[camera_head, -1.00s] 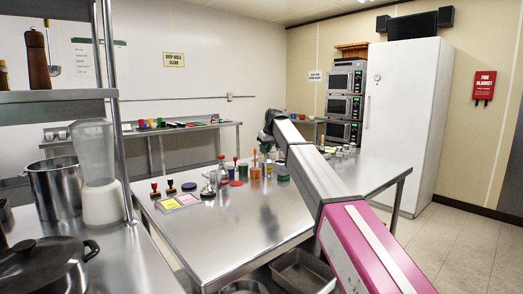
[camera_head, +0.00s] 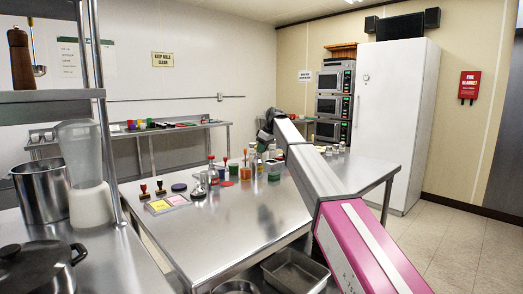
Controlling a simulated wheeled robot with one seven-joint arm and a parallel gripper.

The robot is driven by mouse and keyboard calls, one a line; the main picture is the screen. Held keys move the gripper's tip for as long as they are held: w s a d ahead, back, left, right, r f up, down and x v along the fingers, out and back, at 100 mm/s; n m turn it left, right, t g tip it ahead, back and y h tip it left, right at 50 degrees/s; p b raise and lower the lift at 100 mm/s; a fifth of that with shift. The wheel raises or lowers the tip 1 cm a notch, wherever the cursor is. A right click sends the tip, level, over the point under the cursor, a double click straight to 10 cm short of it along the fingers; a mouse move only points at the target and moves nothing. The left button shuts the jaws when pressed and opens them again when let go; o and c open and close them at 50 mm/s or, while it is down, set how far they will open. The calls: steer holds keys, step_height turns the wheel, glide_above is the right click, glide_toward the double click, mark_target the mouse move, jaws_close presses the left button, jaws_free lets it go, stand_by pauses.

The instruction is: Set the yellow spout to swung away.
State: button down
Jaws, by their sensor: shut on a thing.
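I cannot make out the yellow spout; no spout shows clearly in the head view. My arm reaches out over the steel table (camera_head: 240,225) toward its far side. My gripper (camera_head: 262,138) is a small dark shape at the arm's far end, above the back of the table. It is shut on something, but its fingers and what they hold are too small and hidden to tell.
A red-capped bottle (camera_head: 212,170), a green block (camera_head: 273,169) and several small items crowd the table under my gripper. Two stamps (camera_head: 145,190) stand at its left. The table's near middle is clear. A blender (camera_head: 88,175) and black pot (camera_head: 36,268) stand left.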

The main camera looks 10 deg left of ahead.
steer(key=c, duration=1.1)
jaws_free()
steer(key=v, duration=1.1)
steer(key=shift+d+f, duration=0.1)
